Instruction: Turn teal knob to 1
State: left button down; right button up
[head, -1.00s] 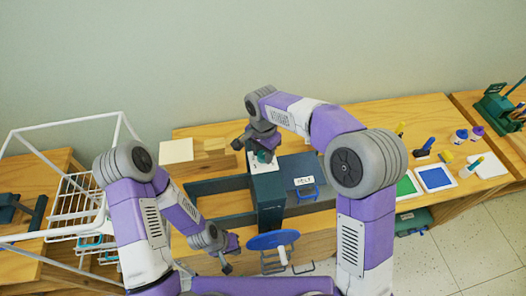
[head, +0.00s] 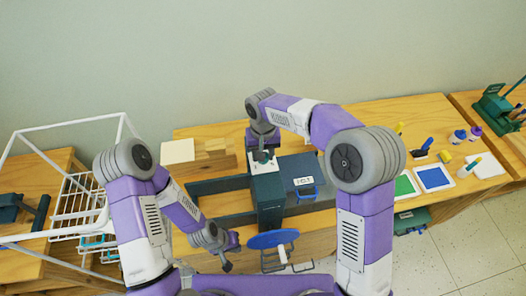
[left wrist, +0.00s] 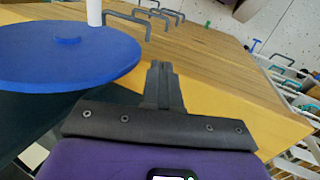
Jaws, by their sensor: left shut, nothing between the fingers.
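The teal knob (head: 262,156) shows only in part, on a white panel (head: 264,168) on top of a dark teal box (head: 268,197). My right gripper (head: 262,150) points down at the knob and hides much of it. I cannot tell whether its fingers touch the knob or how far apart they are. Any numbers around the knob are too small or hidden to read. My left gripper (head: 227,266) is shut and empty, low in front of the table, left of a blue disc (head: 273,239). In the left wrist view its closed fingers (left wrist: 160,75) are beside the disc.
A dark tray (head: 222,184) adjoins the box on its left, and a labelled grey block (head: 303,181) is on its right. Wooden blocks (head: 213,157) lie behind. A white wire rack (head: 72,205) stands at left. Green and blue pads (head: 433,178) lie at right.

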jog(key=n+p, duration=0.1)
jog(key=n, duration=0.6)
jog(key=shift+r, duration=0.1)
jog(key=n+p, duration=0.1)
jog(key=n, duration=0.5)
jog(key=shift+n, duration=0.4)
jog(key=n+p, duration=0.2)
jog(key=n, duration=0.4)
jog(key=n+p, duration=0.1)
jog(key=n, duration=0.5)
jog(key=shift+n+p, duration=0.4)
jog(key=o, duration=1.1)
